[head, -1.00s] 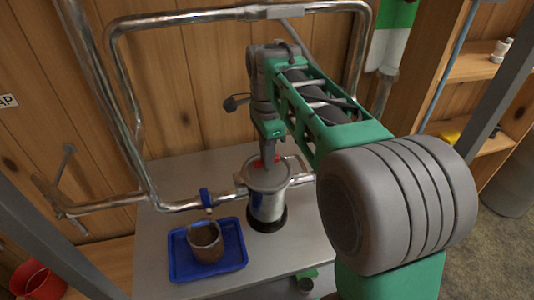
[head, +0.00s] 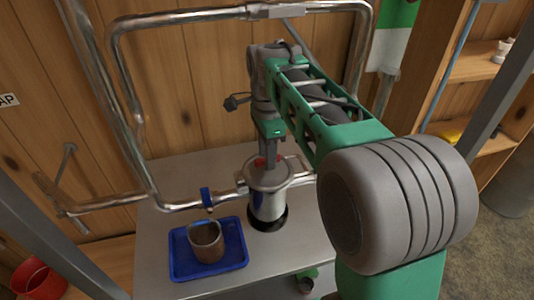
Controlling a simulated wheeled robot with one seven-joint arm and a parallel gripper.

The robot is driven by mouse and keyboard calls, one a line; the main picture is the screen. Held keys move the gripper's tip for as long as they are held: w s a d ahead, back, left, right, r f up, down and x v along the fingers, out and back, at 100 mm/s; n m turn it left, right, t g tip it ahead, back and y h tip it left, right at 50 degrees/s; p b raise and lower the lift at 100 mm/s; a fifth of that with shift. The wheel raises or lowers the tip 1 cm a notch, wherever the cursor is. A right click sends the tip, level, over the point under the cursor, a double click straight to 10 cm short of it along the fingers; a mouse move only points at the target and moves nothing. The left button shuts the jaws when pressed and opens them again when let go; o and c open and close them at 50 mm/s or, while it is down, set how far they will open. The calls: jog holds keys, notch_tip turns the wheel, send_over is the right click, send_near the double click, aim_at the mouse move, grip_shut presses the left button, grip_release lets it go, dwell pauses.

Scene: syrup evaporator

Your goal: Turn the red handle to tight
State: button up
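The red handle (head: 258,162) shows as a small red piece on top of the silver metal canister (head: 267,205), which stands upright on the grey table. My gripper (head: 268,160) points down at the canister's lid, right at the red handle. Its fingers cover part of the handle. I cannot tell whether they are closed on it or only beside it.
A blue tray (head: 178,262) with a brown cup (head: 206,242) stands left of the canister. A pipe with a blue valve handle (head: 206,197) runs close to the canister's left side. Metal pipes (head: 125,130) frame the back. A red bucket (head: 38,277) is at lower left.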

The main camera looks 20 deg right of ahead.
jog(key=shift+r, duration=0.1)
notch_tip(320, 180, up, 8)
jog(key=shift+f, duration=0.2)
jog(key=s+f+n+t, duration=0.4)
jog(key=s+f+n, duration=0.9)
jog(key=n, duration=0.4)
jog(key=shift+s, duration=0.15)
jog(key=shift+f, duration=0.1)
